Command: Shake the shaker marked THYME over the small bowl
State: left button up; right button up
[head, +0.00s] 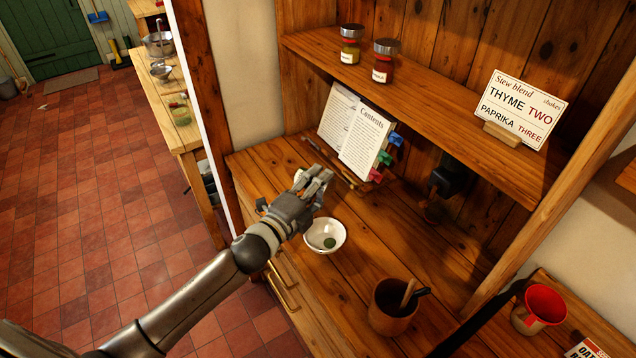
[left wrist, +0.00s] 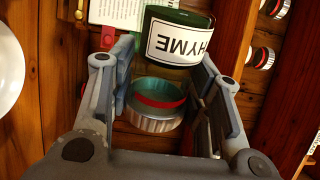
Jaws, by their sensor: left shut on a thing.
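My left gripper (head: 318,180) is shut on the THYME shaker, just behind and above the small bowl (head: 340,238). In the left wrist view the shaker (left wrist: 178,40) sits between the fingers (left wrist: 158,85). It has a green body, a white label on which HYME can be read, a red band and a ribbed metal cap. In the head view the hand mostly hides it, and I cannot tell its tilt. The white bowl holds a small green patch (head: 330,243). A white rim, probably the bowl (left wrist: 8,70), shows at the left wrist view's edge. My right gripper is not in view.
A card (head: 516,108) on the shelf reads THYME TWO, PAPRIKA THREE. Two shakers (head: 351,44) (head: 384,62) stand on that shelf. An open book (head: 362,135) leans behind my gripper. A brown pot (head: 392,308) with utensils stands front right. The counter between bowl and pot is clear.

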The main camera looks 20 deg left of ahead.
pick_arm(q)
jog(key=shift+r+n, duration=0.35)
jog(key=shift+n, duration=0.15)
jog(key=shift+f, duration=0.1)
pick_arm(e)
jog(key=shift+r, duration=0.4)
pick_arm(q)
jog(key=n, duration=0.1)
jog(key=n+p, duration=0.1)
jog(key=n, duration=0.1)
jog(key=shift+r+n+p, duration=0.2)
jog(key=shift+n+p, duration=0.1)
jog(key=n+p, duration=0.1)
jog(key=n, duration=0.2)
jog(key=shift+n, duration=0.4)
jog(key=shift+f+n, duration=0.2)
jog(key=shift+n, duration=0.4)
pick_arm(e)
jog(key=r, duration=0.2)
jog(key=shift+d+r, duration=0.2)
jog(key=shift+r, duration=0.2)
